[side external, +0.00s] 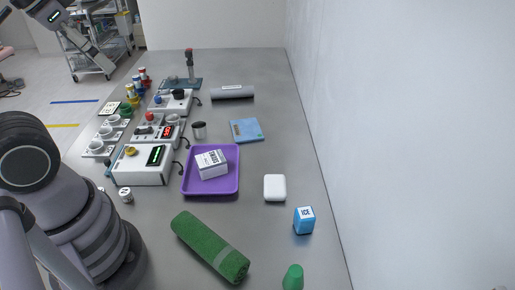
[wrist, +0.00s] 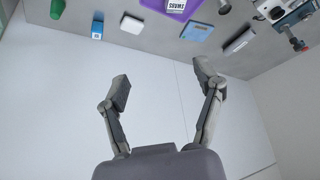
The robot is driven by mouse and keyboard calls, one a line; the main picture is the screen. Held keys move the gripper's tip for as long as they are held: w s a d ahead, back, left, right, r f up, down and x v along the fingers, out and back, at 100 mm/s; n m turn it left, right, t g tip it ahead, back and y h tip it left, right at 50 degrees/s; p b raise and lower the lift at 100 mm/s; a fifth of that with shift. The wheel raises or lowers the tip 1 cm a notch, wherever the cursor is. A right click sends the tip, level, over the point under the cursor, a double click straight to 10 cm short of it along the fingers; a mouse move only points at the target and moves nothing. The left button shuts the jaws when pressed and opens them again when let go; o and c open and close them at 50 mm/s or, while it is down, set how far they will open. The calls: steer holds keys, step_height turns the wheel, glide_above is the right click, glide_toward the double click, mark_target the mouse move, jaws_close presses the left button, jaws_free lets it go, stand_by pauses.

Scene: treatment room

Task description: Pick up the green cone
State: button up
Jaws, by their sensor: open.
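The green cone (side external: 293,278) stands at the bottom edge of the side external view, with its lower part cut off by the frame. A green shape at the top left of the wrist view (wrist: 57,9) looks like the same cone, partly cut off. My gripper (wrist: 163,83) is open and empty in the wrist view, its two fingers spread wide over a pale wall-like surface. The cone is well off to the upper left of the fingers, not between them.
The blue ICE box (side external: 304,220) stands near the cone, with a white case (side external: 275,188) behind it. A rolled green towel (side external: 210,247) lies to the left. A purple tray (side external: 229,188) holds a white box (side external: 211,164). A wall (side external: 400,130) borders the table's right side.

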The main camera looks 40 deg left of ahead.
steer(key=w+d+f+n+g+h, duration=0.3)
steer(key=w+d+f+g+h, duration=0.3)
steer(key=d, duration=0.3)
steer(key=w+d+f+n+g+h, duration=0.3)
steer(key=w+d+f+g+h, duration=0.1)
steer(key=w+d+f+g, duration=0.35)
steer(key=n+t+h, duration=0.1)
steer(key=n+h, duration=0.6)
steer(key=n, duration=0.2)
glide_toward(292, 266)
steer(key=d+r, duration=0.3)
steer(key=r, duration=0.4)
steer(key=f, duration=0.5)
steer(key=s+f, duration=0.1)
steer(key=f, duration=0.1)
steer(key=shift+d+f, duration=0.2)
steer(key=shift+d, duration=0.05)
steer(key=shift+s+d+f, duration=0.15)
steer(key=shift+d+f, duration=0.05)
steer(key=shift+f, duration=0.1)
steer(key=x, duration=0.7)
